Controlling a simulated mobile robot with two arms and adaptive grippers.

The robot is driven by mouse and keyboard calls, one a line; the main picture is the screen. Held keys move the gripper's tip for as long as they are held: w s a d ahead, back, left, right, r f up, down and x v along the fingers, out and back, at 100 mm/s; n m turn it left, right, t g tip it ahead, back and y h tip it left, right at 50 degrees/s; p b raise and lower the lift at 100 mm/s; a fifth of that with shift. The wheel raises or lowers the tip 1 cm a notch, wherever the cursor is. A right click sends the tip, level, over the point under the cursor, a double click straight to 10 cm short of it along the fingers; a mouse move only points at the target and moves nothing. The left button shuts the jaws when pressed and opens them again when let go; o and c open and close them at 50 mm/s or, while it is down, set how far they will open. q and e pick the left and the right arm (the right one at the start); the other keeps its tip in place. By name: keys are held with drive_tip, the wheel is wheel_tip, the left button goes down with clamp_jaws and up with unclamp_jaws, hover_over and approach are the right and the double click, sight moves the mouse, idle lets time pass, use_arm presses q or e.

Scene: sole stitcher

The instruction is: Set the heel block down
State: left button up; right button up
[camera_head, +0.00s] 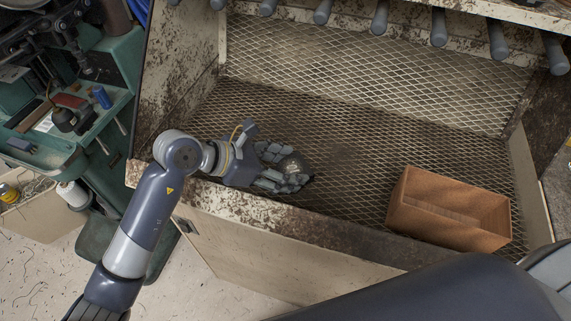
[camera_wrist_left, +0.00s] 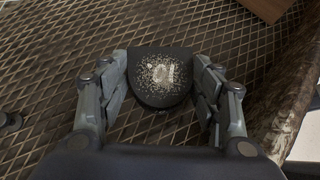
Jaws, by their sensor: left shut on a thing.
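The heel block (camera_head: 293,166) is a dark, rounded piece with a speckled pale patch on its top. It also shows in the left wrist view (camera_wrist_left: 160,77), between the two fingers. My left gripper (camera_head: 284,166) is shut on it, with one finger on each side. In the left wrist view the fingers of my gripper (camera_wrist_left: 163,95) flank the block's two sides. Both are over the mesh floor of the rusty bench (camera_head: 345,165), near its front left. The block's underside is hidden, so I cannot tell whether it touches the mesh.
A brown open box (camera_head: 450,207) stands on the mesh at the right. The bench's raised front edge (camera_head: 270,213) runs below my left wrist. Several grey rods (camera_head: 380,17) hang along the top. A green machine (camera_head: 75,125) stands at the left. The mesh between block and box is clear.

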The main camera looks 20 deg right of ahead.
use_arm(q)
drive_tip(key=shift+f, duration=0.2)
drive_tip(key=o, duration=1.2)
drive_tip(key=shift+c, duration=0.2)
drive_tip(key=shift+r, duration=0.1)
drive_tip(key=shift+r, duration=0.1)
drive_tip(key=shift+a+r, duration=0.1)
drive_tip(key=shift+a, duration=0.05)
drive_tip(key=b+v, duration=0.1)
drive_tip(key=v, duration=1)
drive_tip(key=shift+a+r+b, duration=0.25)
drive_tip(key=shift+b, duration=0.15)
